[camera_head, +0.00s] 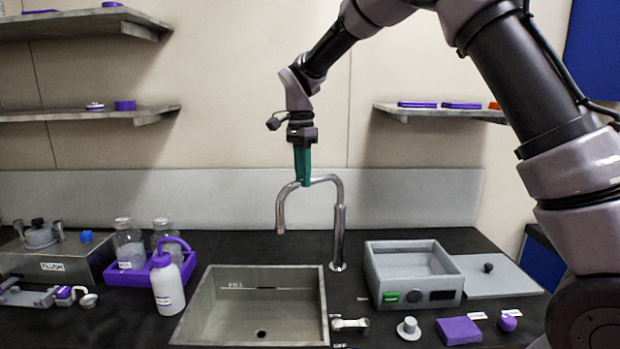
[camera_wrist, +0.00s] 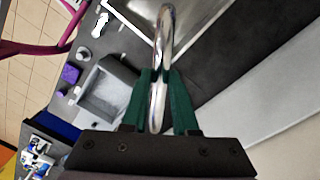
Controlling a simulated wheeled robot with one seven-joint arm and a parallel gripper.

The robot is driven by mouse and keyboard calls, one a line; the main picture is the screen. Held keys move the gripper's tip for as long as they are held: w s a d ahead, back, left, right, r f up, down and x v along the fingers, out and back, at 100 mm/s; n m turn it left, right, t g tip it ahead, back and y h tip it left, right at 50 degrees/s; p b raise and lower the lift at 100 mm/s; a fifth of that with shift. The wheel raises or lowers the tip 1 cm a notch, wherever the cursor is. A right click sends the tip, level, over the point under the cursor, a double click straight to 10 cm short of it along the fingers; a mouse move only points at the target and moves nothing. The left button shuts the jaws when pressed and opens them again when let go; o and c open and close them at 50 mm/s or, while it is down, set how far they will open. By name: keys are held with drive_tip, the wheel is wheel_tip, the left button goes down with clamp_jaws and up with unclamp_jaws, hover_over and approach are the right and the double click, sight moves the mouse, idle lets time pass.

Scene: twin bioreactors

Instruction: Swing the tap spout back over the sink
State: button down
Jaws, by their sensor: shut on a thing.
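The chrome tap spout (camera_head: 281,212) is a hooked tube on an upright post (camera_head: 339,235) at the back right of the sink. In the head view its free end hangs toward the left, over or just behind the sink's back edge; I cannot tell which. My gripper (camera_head: 304,182) points down from above, its green fingers shut on the top of the spout's arch. In the wrist view the spout (camera_wrist: 165,45) runs between the two green fingers of my gripper (camera_wrist: 160,75). The sink (camera_head: 262,310) is a grey rectangular basin with a dark drain.
A tap lever (camera_head: 350,324) sits at the sink's right edge. A grey box (camera_head: 414,271) stands right of the post. A white bottle (camera_head: 167,286) and a purple tray (camera_head: 140,281) with clear bottles stand to the left. A wall shelf (camera_head: 440,112) hangs at right.

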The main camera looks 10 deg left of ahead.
drive_tip(key=shift+w+a+m, duration=0.3)
drive_tip(key=shift+w+m, duration=0.2)
drive_tip(key=shift+m, duration=0.1)
drive_tip(key=shift+r, duration=0.1)
drive_tip(key=c, duration=0.7)
unclamp_jaws()
wheel_tip(320, 180, up, 11)
drive_tip(key=shift+w+a+f, duration=0.2)
drive_tip(key=shift+w+a, duration=0.05)
drive_tip(key=shift+w, duration=0.05)
